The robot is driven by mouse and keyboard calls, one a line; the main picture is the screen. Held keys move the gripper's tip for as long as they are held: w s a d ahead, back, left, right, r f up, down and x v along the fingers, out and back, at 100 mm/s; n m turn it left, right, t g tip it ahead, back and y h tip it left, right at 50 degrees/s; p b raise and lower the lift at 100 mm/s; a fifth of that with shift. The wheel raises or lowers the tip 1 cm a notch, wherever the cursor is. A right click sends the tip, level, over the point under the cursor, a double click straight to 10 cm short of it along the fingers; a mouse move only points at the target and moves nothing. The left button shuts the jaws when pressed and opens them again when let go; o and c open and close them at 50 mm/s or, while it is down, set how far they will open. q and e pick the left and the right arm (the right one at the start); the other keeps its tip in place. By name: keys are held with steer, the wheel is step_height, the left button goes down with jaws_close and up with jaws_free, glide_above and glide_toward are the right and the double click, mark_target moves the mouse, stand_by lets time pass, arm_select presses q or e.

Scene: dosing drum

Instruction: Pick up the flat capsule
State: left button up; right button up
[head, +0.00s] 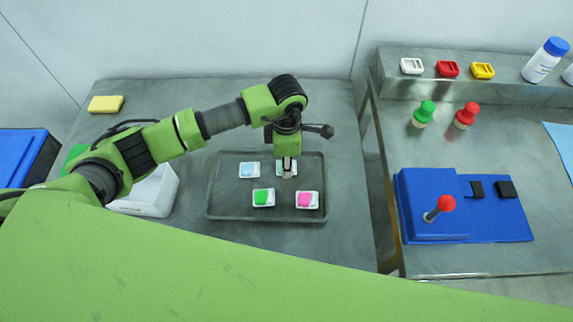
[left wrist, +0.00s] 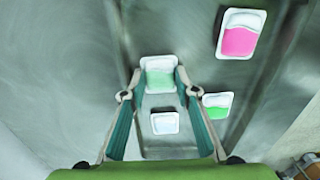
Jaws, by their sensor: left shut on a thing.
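A small white capsule with a pale green face (left wrist: 160,78) sits between the fingertips of my left gripper (left wrist: 156,84), which is shut on it. In the head view, my left gripper (head: 288,164) points down over the back right of the dark tray (head: 216,207) and partly covers this capsule (head: 280,168). I cannot tell whether it is clear of the tray. Three other capsules lie on the tray: a light blue one (head: 249,170) to the left, a green one (head: 263,197) in front, and a pink one (head: 307,200) front right. My right gripper is not in view.
A white box (head: 155,193) stands left of the tray, with a yellow sponge (head: 105,104) behind. A separate table at right holds a blue base with a red-knobbed lever (head: 440,208) and green (head: 424,113) and red (head: 466,115) objects. A gap separates the tables.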

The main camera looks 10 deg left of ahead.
arm_select(q)
steer(key=shift+r, duration=0.45)
step_height(320, 180, up, 2)
steer(key=shift+r+b, duration=0.1)
steer(key=shift+b, duration=0.3)
steer(key=s+a+r+b, duration=0.4)
steer(key=s+a+r, duration=0.5)
steer(key=s+r, duration=0.1)
steer(key=shift+s+a, duration=0.2)
steer(key=shift+a, duration=0.05)
